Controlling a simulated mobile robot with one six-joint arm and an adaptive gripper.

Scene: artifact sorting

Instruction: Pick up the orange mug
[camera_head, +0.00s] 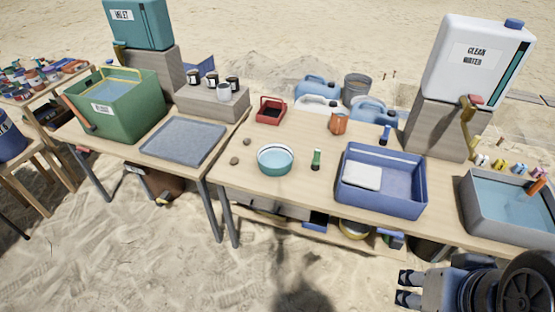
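The orange mug (338,123) stands upright on the wooden table (225,168), toward its back edge, behind the blue tub. My gripper (401,287) is at the bottom right of the picture, in front of the table and well apart from the mug. Its two dark fingertips are spread with a gap between them, and nothing shows between them.
A blue tub (382,208) with a white block stands in front of the mug. Nearby are a small green bottle (316,160), a teal bowl (275,172), a red caddy (270,110) and a dark blue bottle (385,135). A water-filled grey basin (480,222) stands at right.

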